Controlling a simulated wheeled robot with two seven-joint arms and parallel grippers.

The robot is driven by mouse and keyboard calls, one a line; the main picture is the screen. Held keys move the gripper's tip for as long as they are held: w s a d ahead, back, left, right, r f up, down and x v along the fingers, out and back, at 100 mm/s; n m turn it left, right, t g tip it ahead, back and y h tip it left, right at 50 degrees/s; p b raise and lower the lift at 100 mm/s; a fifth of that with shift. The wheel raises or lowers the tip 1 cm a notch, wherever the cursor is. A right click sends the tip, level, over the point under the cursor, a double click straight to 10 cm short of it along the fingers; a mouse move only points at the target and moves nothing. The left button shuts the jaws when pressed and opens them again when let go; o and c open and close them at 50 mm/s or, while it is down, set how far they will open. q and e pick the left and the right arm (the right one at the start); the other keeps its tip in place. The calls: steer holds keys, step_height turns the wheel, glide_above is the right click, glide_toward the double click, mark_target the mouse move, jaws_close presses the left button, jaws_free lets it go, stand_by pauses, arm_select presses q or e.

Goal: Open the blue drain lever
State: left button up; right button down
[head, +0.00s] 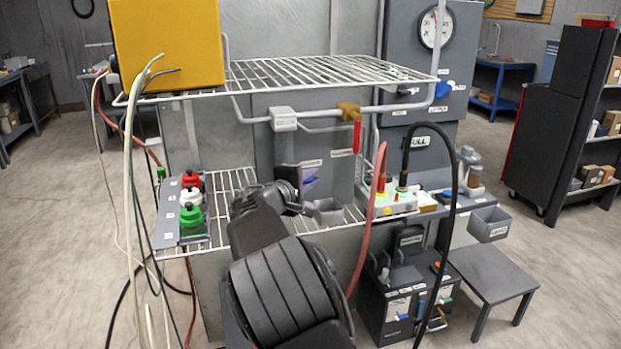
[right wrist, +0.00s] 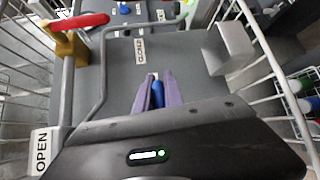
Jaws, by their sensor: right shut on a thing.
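My right gripper (right wrist: 157,90) is shut on a blue piece, which I take for the blue drain lever (right wrist: 158,96). Only a small strip of it shows between the two purplish fingers in the right wrist view; the rest is hidden by the fingers and the gripper body. In the head view my right arm reaches up from the bottom middle into the rack, and the purplish fingertips (head: 308,181) show in front of the grey panel. The lever itself cannot be told apart there. My left gripper is not in view.
A brass valve (head: 348,109) with a hanging red handle (head: 357,137) sits on the pipe above. The wire shelf (head: 290,75) overhangs my arm. Red, white and green bottles (head: 191,199) stand at left. Hoses (head: 378,195) run close on the right. An OPEN label (right wrist: 41,152) shows at left.

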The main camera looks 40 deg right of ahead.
steer(key=shift+f, duration=0.15)
steer(key=a+f+m+y, duration=0.1)
steer(key=m+y, duration=0.1)
steer(key=y, duration=0.1)
steer(key=a+f+m+y+p, duration=0.1)
steer(key=f+m+y, duration=0.1)
steer(key=y, duration=0.1)
steer(key=w+a+f+m+y+p, duration=0.1)
steer(key=m+y, duration=0.1)
steer(key=y, duration=0.1)
steer(key=shift+w+a+f+t+y, duration=0.1)
steer(key=shift+a+f+t+y, duration=0.05)
steer(key=shift+f+t+y, duration=0.15)
steer(key=shift+w+a+f+m+y+p, duration=0.15)
steer(key=shift+a+m+y+p, duration=0.3)
steer(key=shift+y, duration=0.25)
steer(key=shift+w+a+f+m+t+y, duration=0.15)
steer(key=shift+a+m+t+y, duration=0.15)
steer(key=shift+t+y, duration=0.15)
steer(key=shift+w+a+m+t+y, duration=0.1)
steer(key=shift+a+m+t+y, duration=0.15)
steer(key=shift+y, duration=0.25)
steer(key=shift+w+a+m+y, duration=0.1)
steer(key=shift+a+y, duration=0.25)
steer(key=shift+y, duration=0.1)
